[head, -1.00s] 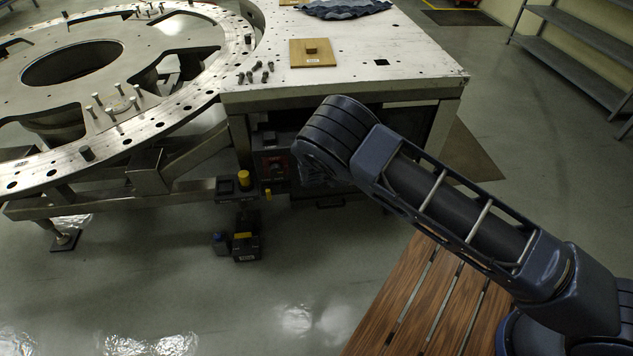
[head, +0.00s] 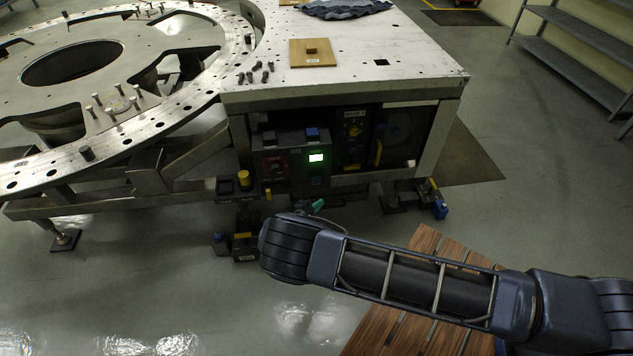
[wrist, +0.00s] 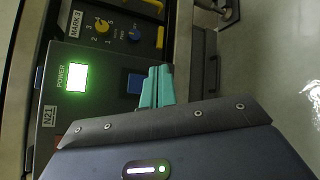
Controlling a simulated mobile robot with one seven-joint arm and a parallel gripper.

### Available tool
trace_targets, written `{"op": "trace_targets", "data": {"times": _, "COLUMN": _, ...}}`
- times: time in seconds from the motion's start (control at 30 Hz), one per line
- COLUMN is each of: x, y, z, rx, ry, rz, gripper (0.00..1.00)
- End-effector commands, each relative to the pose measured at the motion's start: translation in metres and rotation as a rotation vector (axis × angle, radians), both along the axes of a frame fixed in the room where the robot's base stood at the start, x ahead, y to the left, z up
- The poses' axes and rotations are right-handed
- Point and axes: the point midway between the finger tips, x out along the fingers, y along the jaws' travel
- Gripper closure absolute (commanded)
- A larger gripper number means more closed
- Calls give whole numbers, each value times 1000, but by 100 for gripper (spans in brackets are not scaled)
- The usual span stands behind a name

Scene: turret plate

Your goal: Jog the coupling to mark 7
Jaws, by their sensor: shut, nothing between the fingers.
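My gripper (wrist: 157,88) shows its two teal fingers closed together with nothing between them, beside a dark blue square button (wrist: 134,83) on a dark panel; I cannot tell whether they touch. The fingertips also show in the head view (head: 317,205), low in front of the cabinet. The panel has a lit green-white display (wrist: 78,78) marked POWER, and a label N21. Above it are a yellow numbered dial (wrist: 101,25), a blue knob (wrist: 135,34) and a MARK label (wrist: 75,24) with an unclear digit. I cannot tell which part is the coupling.
A large metal ring plate (head: 185,112) with pins stands at left. The cabinet's white top (head: 420,70) holds a wooden board (head: 313,60) and several dark bolts. Pedal-like boxes (head: 246,245) lie on the floor below. A slatted wooden platform (head: 400,320) is under my arm.

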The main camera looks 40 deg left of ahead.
Motion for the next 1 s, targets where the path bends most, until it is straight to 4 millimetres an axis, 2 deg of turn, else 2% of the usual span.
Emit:
{"op": "trace_targets", "data": {"times": 0.37, "x": 7, "y": 6, "z": 0, "rx": 1, "ry": 0, "rz": -2, "gripper": 100}}
{"op": "trace_targets", "data": {"times": 1.0, "x": 55, "y": 55, "z": 0, "rx": 0, "ry": 1, "rz": -2, "gripper": 100}}
